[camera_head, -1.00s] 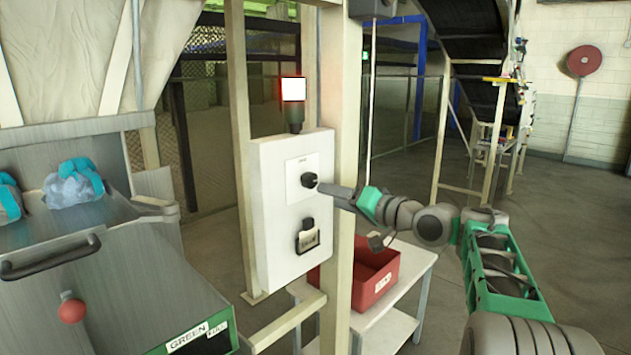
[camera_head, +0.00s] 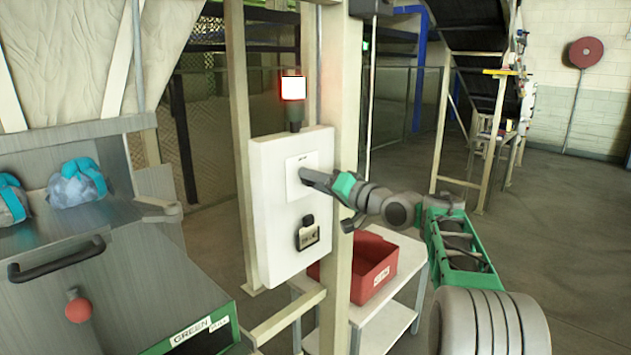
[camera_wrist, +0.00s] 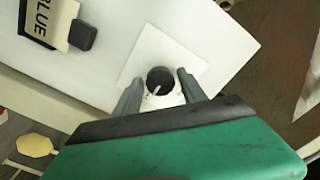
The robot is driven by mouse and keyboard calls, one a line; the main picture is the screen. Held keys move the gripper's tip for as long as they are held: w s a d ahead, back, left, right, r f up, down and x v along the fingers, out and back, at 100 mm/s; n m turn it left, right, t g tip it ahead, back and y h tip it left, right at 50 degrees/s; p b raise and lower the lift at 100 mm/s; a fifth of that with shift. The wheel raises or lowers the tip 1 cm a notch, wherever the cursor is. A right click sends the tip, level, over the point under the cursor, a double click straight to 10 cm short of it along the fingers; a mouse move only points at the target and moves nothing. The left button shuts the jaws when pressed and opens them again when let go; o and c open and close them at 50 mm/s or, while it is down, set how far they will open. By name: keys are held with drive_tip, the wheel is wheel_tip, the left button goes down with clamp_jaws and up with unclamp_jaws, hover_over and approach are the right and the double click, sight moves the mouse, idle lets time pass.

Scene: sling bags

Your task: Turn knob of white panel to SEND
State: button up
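The white panel (camera_head: 285,210) is mounted upright on a beige post. Its black round knob (camera_wrist: 160,79) sits on a lighter square plate (camera_head: 301,172), with a pale pointer line on its face in the wrist view. In the head view my gripper (camera_head: 306,178) covers the knob. In the wrist view my gripper (camera_wrist: 155,92) is open, its two fingers on either side of the knob with gaps showing. The plate's lettering is too small to read. A lower black fixture (camera_head: 307,233) on the panel carries a tag that reads BLUE in the wrist view.
A lamp (camera_head: 293,92) glows white with a red edge above the panel. A red bin (camera_head: 372,265) stands on a white table below right. A grey chute (camera_head: 150,235) with wrapped bags (camera_head: 77,182) is at left. Open floor lies to the right.

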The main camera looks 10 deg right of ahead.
clamp_jaws()
idle(0.3)
drive_tip(key=shift+f+b, duration=0.1)
drive_tip(key=shift+b, duration=0.2)
drive_tip(key=shift+n+b, duration=6.35)
drive_tip(key=shift+n, duration=2.65)
drive_tip(key=shift+o, duration=1.4)
unclamp_jaws()
